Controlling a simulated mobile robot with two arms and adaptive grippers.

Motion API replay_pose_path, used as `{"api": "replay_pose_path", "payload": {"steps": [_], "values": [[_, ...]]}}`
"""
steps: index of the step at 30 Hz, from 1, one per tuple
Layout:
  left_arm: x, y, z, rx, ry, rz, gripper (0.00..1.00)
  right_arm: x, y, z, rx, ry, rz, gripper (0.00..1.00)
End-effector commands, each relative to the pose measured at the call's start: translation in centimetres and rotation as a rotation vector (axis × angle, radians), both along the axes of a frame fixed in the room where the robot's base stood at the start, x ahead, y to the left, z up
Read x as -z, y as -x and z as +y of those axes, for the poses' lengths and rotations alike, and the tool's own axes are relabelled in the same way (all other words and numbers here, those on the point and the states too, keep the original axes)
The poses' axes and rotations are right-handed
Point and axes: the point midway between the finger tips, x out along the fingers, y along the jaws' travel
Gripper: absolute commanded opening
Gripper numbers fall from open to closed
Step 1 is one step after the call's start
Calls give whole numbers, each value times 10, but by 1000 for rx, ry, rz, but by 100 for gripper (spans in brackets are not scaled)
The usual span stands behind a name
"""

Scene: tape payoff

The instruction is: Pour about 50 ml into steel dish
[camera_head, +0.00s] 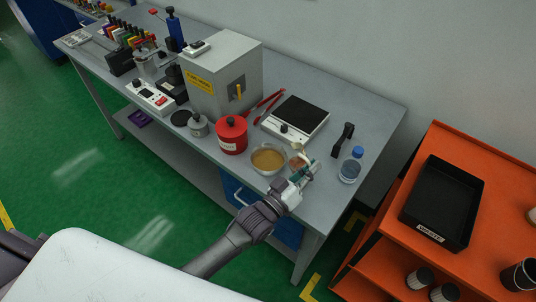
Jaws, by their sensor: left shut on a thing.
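The steel dish (254,165) is a round, shiny bowl near the front edge of the workbench, with tan-brown contents inside. My left gripper (303,174) is just right of the dish, over the bench's front part. It is shut on a small pale thing (299,149) with a cream top, largely hidden by the fingers; I cannot tell exactly what it is or whether it is tilted. No stream into the dish shows. A clear bottle with a blue cap (351,166) stands upright to the right of the gripper. My right gripper is out of view.
A red canister (231,135) stands close left of the dish. A scale (295,119), red tongs (268,98) and a black-handled tool (343,140) lie behind. A grey box (222,73) stands further left. An orange cart (450,150) with a black tray (441,203) is at right.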

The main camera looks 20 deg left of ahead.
Motion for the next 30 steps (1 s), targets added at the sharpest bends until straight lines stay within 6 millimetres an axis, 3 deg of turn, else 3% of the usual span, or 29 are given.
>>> {"api": "replay_pose_path", "payload": {"steps": [4,9,15,30], "values": [[5,2,-17,-4,-151,-23,0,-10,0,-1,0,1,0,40],[-2,4,-32,-8,-323,-50,0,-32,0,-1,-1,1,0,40],[15,4,-40,-12,-452,-69,0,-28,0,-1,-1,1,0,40],[17,4,-42,-15,-486,-75,0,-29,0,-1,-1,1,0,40]]}}
